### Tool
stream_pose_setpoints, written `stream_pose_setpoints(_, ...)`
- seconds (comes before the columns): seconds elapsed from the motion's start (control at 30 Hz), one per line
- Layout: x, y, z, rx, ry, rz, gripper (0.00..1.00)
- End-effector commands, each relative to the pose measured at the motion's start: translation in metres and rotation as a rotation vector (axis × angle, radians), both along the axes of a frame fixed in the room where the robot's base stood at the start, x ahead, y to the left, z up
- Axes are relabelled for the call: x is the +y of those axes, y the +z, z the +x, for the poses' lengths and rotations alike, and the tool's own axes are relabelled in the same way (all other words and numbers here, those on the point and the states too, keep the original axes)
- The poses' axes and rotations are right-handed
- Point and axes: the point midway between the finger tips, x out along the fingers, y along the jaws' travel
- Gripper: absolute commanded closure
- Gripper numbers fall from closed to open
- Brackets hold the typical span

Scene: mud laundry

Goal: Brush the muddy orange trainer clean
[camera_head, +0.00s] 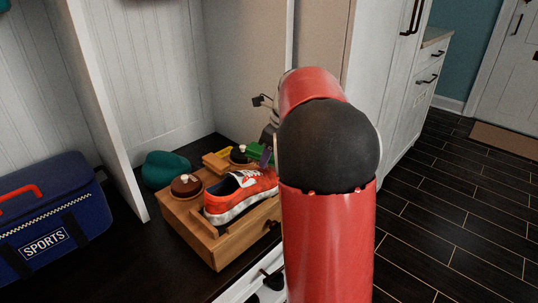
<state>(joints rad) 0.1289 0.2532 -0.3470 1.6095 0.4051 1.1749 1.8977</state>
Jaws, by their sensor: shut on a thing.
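My gripper (266,156) is mostly hidden behind my red and black arm. I cannot tell whether that thing touches the trainer.
A blue sports bag (48,220) fills the left of the bench. The dark floor at right is clear.

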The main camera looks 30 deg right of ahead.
Motion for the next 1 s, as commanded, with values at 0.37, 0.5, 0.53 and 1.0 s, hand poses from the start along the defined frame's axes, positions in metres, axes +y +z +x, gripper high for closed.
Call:
stream_pose_setpoints(0.37, 0.000, 0.039, 0.000, -0.004, 0.000, -0.001, 0.97)
stream_pose_setpoints(0.5, 0.000, 0.053, 0.000, -0.004, 0.000, -0.001, 0.97)
stream_pose_setpoints(0.53, 0.000, 0.056, 0.001, -0.004, 0.000, -0.002, 0.97)
stream_pose_setpoints(1.0, 0.000, 0.077, 0.000, -0.001, -0.001, -0.002, 0.97)
